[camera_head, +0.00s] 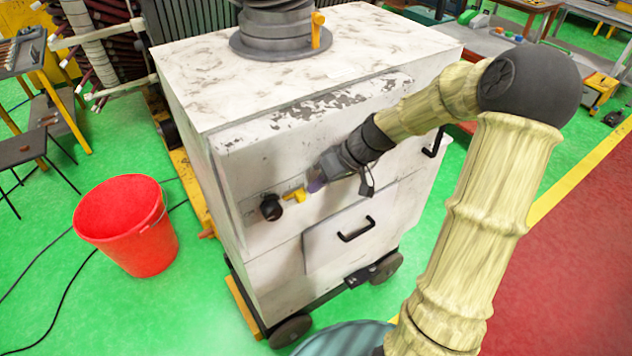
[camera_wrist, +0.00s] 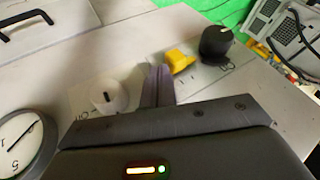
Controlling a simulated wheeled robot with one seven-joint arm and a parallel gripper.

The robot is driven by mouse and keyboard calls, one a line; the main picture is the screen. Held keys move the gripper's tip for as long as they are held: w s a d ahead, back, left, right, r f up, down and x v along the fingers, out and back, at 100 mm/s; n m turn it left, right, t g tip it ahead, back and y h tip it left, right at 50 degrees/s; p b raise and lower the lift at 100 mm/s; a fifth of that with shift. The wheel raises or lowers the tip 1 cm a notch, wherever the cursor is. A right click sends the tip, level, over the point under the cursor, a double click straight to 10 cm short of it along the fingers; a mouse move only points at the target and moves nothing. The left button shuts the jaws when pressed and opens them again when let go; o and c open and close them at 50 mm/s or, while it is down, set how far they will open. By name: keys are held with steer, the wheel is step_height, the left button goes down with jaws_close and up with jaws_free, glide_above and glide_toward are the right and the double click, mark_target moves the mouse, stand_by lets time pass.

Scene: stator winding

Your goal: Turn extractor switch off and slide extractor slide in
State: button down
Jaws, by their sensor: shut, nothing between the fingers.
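The extractor is a worn white cabinet (camera_head: 230,165) with a grey round duct (camera_head: 275,30) on top. A yellow handle (camera_head: 318,30) stands upright at the duct's right side; it may be the slide. On the front panel are a yellow switch (camera_head: 297,195) and a black knob (camera_head: 271,207). The wrist view shows the yellow switch (camera_wrist: 180,60), the black knob (camera_wrist: 216,43) and a white knob (camera_wrist: 110,96). My gripper (camera_head: 316,184) is shut and empty at the panel. Its fingertips (camera_wrist: 157,72) are just beside the yellow switch, between it and the white knob; contact cannot be told.
A round gauge (camera_wrist: 25,140) is at the wrist view's lower left. A drawer with a black handle (camera_head: 356,229) is below the panel. A red bucket (camera_head: 128,226) stands on the green floor left of the cabinet, near black cables. The cabinet top is clear before the duct.

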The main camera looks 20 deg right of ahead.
mark_target(296, 197)
steer(key=shift+w+a+f, duration=0.1)
steer(key=shift+a+f, duration=0.15)
steer(key=shift+f, duration=0.15)
steer(key=shift+s+a+b, duration=0.2)
steer(key=shift+a+b, duration=0.1)
steer(key=shift+a, duration=0.25)
steer(key=shift+s+a+b, duration=0.2)
steer(key=shift+a+b, duration=0.1)
steer(key=shift+a, duration=0.25)
